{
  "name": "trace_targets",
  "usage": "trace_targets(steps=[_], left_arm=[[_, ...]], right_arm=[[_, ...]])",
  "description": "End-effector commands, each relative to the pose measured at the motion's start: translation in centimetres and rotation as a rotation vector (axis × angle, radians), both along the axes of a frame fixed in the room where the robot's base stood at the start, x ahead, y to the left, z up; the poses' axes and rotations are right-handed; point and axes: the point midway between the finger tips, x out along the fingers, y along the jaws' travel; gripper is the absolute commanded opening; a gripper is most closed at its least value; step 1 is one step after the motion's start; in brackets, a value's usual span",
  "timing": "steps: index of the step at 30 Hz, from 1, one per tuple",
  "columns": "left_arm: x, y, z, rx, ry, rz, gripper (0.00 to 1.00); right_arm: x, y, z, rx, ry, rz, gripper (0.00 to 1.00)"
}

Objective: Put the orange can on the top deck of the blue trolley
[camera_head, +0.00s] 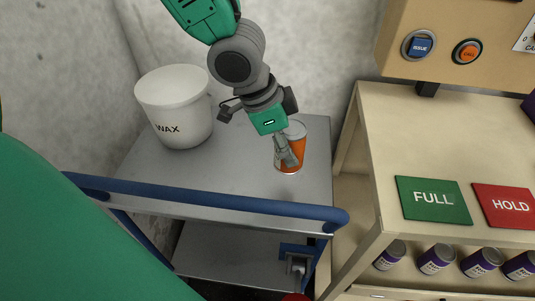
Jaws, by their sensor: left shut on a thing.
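The orange can (298,150) has a pale grey lid and is upright over the right part of the trolley's top deck. My left gripper (287,154) is shut on the can, its fingers covering part of the can's front. The can's base appears at or very near the deck; I cannot tell for sure whether it touches. The blue trolley (205,199) has a grey top deck (225,172), a blue front handle bar and a lower shelf. My right gripper is not in view.
A white tub marked WAX (175,110) stands at the deck's back left. To the right is a beige bench (445,130) with a green FULL mat (432,201) and a red HOLD mat (505,207). Several purple cans (437,258) stand below. The deck's middle is clear.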

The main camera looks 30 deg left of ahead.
Motion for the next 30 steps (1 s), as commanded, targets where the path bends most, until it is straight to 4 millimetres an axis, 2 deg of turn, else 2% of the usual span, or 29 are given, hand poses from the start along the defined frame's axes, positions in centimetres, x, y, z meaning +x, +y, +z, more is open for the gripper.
trace_targets(steps=[1,3,11,17,28,29,30], left_arm=[[0.0,0.0,-1.6,0.003,0.001,-0.003,0.01],[0.1,0.0,-2.9,0.003,0.001,-0.002,0.01],[0.0,0.0,-5.0,0.002,0.000,-0.001,0.01],[0.1,0.0,-7.9,0.002,0.001,-0.002,0.01],[0.1,-0.1,-8.1,-0.001,-0.001,-0.001,0.00],[0.0,0.0,-8.1,0.000,0.000,-0.001,0.57],[0.1,0.0,-8.1,0.000,0.000,-0.001,0.71]], right_arm=[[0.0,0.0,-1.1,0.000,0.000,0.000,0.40],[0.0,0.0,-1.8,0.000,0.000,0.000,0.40],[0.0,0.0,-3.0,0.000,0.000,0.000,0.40],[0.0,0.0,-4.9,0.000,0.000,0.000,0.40],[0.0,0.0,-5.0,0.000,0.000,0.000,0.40],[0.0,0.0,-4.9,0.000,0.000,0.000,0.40],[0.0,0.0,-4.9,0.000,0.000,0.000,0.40]])
